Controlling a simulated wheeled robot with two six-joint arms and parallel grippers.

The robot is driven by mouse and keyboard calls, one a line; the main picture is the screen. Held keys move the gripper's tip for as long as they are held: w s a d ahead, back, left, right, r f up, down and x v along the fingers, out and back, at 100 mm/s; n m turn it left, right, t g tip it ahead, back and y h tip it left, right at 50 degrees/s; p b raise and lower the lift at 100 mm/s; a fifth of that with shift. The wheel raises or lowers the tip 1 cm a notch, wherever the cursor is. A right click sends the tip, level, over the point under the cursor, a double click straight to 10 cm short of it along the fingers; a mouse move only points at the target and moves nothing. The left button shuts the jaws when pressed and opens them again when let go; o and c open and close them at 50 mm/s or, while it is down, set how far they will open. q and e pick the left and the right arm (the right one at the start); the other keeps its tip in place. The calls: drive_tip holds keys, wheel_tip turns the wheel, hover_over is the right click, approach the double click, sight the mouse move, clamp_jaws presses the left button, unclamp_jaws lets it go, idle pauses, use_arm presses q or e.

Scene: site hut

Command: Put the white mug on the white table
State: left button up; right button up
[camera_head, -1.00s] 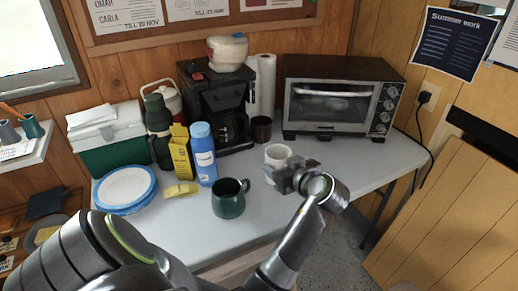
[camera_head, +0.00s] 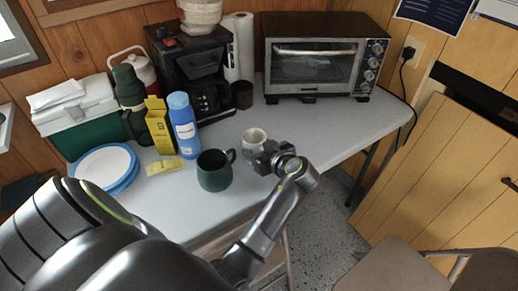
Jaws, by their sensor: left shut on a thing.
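The white mug (camera_head: 254,138) is at the middle of the head view, over the right part of the white table (camera_head: 328,142). My left gripper (camera_head: 265,154) is shut on the mug from its near right side and hides its lower right part. The mug looks upright. I cannot tell whether its base touches the table top. My right gripper is not in view.
A dark green mug (camera_head: 214,172) stands just left of the white mug. Behind are a dark cup (camera_head: 242,95), a coffee maker (camera_head: 190,70) and a toaster oven (camera_head: 318,60). A blue bottle (camera_head: 184,126) stands left. Table right of my gripper is clear.

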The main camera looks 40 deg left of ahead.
use_arm(q)
drive_tip(key=shift+f, duration=0.2)
drive_tip(key=o, duration=1.2)
drive_tip(key=shift+c, duration=0.2)
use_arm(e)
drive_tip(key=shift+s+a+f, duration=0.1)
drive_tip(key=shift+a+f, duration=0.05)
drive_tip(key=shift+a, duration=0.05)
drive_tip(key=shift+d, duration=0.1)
use_arm(q)
drive_tip(key=shift+r, duration=0.15)
drive_tip(key=shift+r, duration=0.1)
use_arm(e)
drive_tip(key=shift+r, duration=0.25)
